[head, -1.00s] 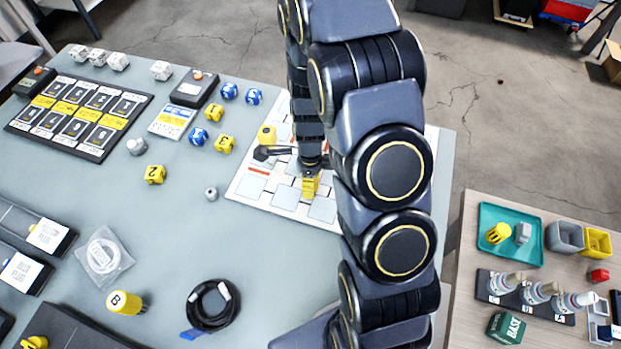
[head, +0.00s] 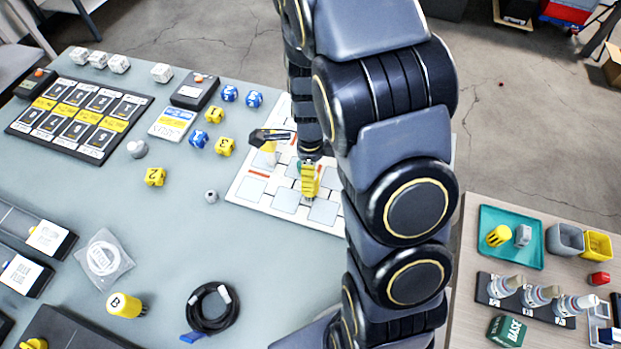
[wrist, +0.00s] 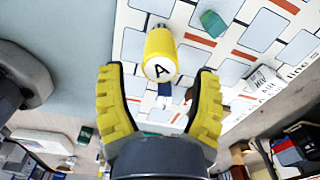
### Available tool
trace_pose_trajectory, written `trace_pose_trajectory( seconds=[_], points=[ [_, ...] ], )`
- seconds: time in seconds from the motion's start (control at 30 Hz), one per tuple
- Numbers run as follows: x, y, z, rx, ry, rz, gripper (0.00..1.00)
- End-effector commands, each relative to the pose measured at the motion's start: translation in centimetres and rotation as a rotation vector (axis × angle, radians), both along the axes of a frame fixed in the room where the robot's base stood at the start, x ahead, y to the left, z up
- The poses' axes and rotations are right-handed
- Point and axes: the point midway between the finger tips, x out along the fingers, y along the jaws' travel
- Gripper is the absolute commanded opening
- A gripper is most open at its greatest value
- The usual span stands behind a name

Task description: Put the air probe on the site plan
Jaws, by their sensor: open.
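The air probe, a yellow cylinder with a black A on its white end (wrist: 159,58), shows in the wrist view over the left part of the white site plan (wrist: 140,20). It appears to stand on the plan, lettered end towards the camera. My gripper (head: 289,165) is open low over the plan. In the wrist view the gripper (wrist: 158,74) has its yellow-padded fingers spread either side of the probe, with visible gaps.
A teal piece (wrist: 213,23) lies on the plan close by. A yellow cylinder marked B (head: 124,304), a coiled black cable (head: 211,307) and several numbered cubes (head: 225,146) are on the table. A side table with a teal tray (head: 520,255) stands at right.

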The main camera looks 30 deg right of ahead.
Motion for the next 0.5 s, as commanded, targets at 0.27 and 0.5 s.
trace_pose_trajectory(
  seconds=[0.27, 0.5],
  points=[
    [0.2, 0.0, 5.1, -0.002, -0.007, 0.0, 0.64],
    [-0.2, 0.3, 7.3, 0.002, -0.003, 0.045, 0.64]
  ],
)
